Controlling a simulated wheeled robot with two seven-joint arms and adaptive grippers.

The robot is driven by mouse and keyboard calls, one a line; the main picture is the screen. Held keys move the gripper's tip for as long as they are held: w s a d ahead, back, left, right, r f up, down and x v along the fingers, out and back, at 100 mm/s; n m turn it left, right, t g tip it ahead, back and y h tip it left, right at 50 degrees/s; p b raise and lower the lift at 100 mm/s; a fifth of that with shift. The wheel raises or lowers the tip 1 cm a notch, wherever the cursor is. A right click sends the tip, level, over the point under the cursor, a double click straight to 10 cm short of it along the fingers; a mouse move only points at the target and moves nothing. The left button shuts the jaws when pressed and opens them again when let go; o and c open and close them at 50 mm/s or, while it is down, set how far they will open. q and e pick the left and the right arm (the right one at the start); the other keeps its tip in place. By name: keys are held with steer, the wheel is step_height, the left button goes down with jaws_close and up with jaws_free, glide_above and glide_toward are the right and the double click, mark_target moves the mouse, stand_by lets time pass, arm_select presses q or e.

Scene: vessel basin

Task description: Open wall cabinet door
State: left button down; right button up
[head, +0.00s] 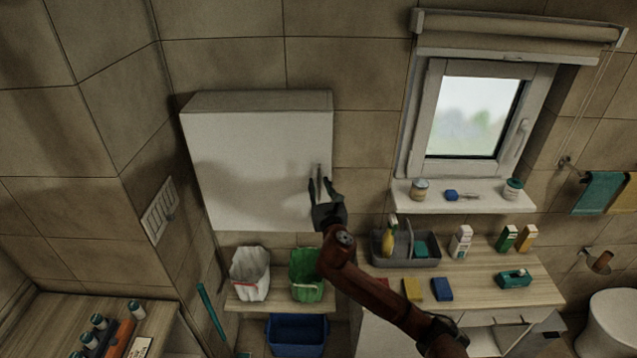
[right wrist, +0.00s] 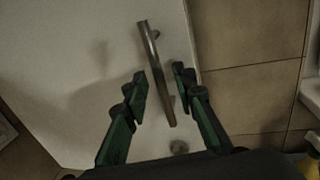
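The white wall cabinet (head: 250,165) hangs on the tiled wall left of the window, and its door is shut. Its door (right wrist: 75,60) fills the left of the right wrist view. The metal bar handle (right wrist: 155,75) is near the door's right edge; in the head view the handle (head: 319,175) is partly behind my gripper. My right gripper (head: 323,186) is in front of the lower right of the door. In the right wrist view the gripper (right wrist: 159,82) is open, with its fingers on either side of the handle's lower part, apart from it. My left gripper is out of view.
A counter at right carries a grey caddy (head: 405,262) and small boxes. The window sill (head: 465,205) holds jars. The wall left of the cabinet is close.

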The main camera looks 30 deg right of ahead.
steer(key=shift+w+d, duration=0.2)
steer(key=shift+w, duration=0.35)
jaws_close()
